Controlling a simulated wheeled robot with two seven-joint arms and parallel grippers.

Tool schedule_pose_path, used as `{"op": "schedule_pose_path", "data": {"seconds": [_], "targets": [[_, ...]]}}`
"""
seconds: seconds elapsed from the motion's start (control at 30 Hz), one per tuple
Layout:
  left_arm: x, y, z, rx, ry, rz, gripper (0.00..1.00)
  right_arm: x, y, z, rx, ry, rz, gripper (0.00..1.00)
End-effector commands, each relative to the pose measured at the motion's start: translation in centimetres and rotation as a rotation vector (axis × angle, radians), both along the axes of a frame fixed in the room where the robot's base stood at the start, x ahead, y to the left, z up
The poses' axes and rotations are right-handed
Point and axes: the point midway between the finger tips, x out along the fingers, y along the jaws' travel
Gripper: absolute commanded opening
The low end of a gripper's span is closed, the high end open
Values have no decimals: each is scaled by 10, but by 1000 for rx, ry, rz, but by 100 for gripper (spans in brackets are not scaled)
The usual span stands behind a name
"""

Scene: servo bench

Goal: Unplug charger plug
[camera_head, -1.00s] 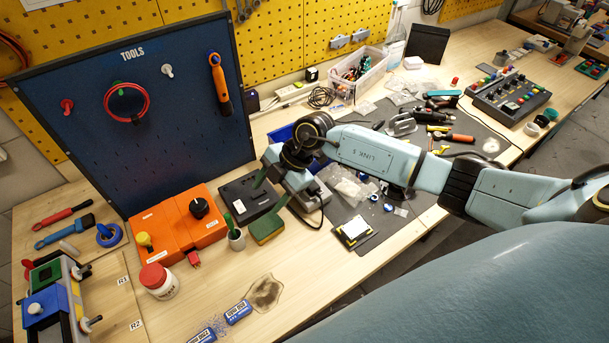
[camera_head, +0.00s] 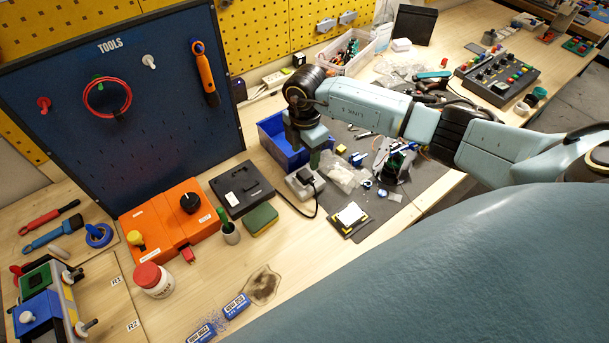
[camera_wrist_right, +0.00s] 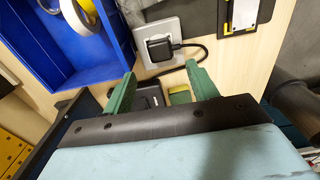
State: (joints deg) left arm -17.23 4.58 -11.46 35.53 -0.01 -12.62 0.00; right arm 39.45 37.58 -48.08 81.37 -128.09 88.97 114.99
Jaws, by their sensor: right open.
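The black charger plug (camera_head: 311,178) sits in a pale grey socket block (camera_head: 298,188) on the bench, its black cable curving toward the front. In the right wrist view the plug (camera_wrist_right: 157,49) is seated in the square socket block (camera_wrist_right: 148,31), its cable leaving to the right. My right gripper (camera_head: 304,150) is open and empty, above and just behind the block in the head view. In the right wrist view the green fingers (camera_wrist_right: 161,72) are spread apart, with the plug beyond the gap between their tips. Neither finger visibly touches it. My left gripper is out of view.
A blue bin (camera_head: 272,143) stands close to the left of the socket block; it holds tape rolls (camera_wrist_right: 85,14). A black box (camera_head: 242,190) and a green-yellow sponge (camera_head: 261,219) lie to the left. A yellow-black pad with a white card (camera_head: 350,216) lies in front.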

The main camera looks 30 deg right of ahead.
Motion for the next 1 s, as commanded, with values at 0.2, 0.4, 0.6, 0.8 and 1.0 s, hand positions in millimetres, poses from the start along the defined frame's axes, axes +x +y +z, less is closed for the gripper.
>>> {"op": "schedule_pose_path", "data": {"seconds": [0.2, 0.4, 0.6, 0.8, 1.0], "targets": [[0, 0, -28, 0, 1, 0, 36, 0, 1, -31, 1, 1, 1, 58], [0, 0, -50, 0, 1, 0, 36, 0, 1, -60, 2, 1, 1, 58], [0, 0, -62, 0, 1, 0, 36, 0, 0, -79, 1, 0, 0, 58], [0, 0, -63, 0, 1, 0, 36, 0, 0, -82, 1, -1, 0, 58], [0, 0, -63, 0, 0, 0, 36, 0, 0, -81, 1, -1, 0, 58]]}}
